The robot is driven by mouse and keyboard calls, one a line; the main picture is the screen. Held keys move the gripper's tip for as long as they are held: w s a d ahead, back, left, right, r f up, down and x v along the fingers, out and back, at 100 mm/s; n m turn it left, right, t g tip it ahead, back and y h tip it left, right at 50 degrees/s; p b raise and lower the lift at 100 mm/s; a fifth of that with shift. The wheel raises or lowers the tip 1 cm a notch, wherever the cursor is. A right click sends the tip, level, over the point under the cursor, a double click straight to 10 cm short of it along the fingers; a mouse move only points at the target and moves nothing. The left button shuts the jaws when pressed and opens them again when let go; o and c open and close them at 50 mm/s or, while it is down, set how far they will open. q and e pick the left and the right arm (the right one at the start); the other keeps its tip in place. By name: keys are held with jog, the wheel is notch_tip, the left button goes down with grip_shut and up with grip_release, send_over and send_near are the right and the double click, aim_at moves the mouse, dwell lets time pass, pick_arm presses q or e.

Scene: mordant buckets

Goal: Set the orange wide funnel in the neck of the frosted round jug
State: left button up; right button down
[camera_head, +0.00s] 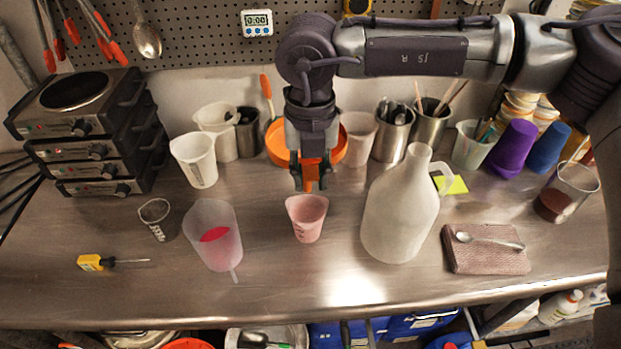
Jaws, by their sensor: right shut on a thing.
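The frosted round jug (397,218) stands upright on the steel bench, right of centre. Its narrow neck points up and its neck opening is empty. My right gripper (310,186) points down above the bench, to the left of the jug and apart from it. It is shut on the orange wide funnel (338,148), whose round rim shows on both sides behind the gripper. The gripper hides the funnel's middle, and I cannot make out its spout clearly. My left gripper is not in view.
A pink cup (307,222) stands just in front of my right gripper. A translucent beaker (213,238) is left of it. A folded cloth with a spoon (487,250) lies right of the jug. Steel canisters (391,134) stand behind. The bench's front middle is clear.

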jog(key=shift+r+p, duration=1)
jog(key=shift+r, duration=2.05)
